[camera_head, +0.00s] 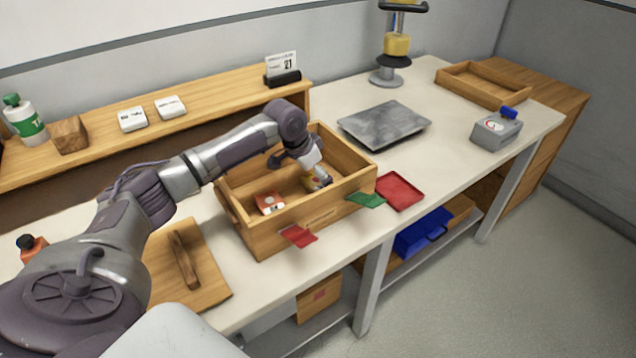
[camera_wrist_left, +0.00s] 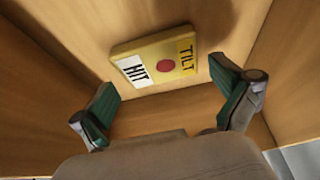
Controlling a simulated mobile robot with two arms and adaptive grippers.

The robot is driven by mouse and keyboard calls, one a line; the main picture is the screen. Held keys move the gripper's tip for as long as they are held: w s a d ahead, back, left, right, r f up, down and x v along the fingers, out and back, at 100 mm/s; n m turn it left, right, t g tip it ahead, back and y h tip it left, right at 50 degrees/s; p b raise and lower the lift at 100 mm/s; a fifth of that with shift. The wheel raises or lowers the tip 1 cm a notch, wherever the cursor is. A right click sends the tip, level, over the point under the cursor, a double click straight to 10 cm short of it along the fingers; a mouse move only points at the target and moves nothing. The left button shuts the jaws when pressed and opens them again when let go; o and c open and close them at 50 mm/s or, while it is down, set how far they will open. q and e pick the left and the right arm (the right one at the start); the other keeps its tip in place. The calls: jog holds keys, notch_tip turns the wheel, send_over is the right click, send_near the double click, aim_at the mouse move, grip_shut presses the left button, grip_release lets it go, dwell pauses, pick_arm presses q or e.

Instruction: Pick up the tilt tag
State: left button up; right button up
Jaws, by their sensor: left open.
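In the left wrist view the tilt tag (camera_wrist_left: 163,60) is a flat yellow block with a white "HIT" end, a red dot and a darker yellow "TILT" end. It lies on the floor of a wooden box. My left gripper (camera_wrist_left: 162,86) is open, with its two green-padded fingers apart on either side of the near edge of the tag, not visibly touching it. In the head view my left gripper (camera_head: 316,174) reaches down into the right part of the open wooden box (camera_head: 262,238). The tag is mostly hidden by it there. My right gripper is out of view.
An orange-red block (camera_head: 268,202) with a pale spot lies in the left of the box. The box walls stand close around the gripper. A red flap (camera_head: 298,236), a green flap (camera_head: 365,199) and a red tray (camera_head: 399,191) are near the box's front and right.

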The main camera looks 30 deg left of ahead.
pick_arm(q)
jog(key=shift+w+d+f, duration=0.1)
jog(key=shift+w+f, duration=0.15)
jog(key=shift+f, duration=0.35)
jog(key=c, duration=0.7)
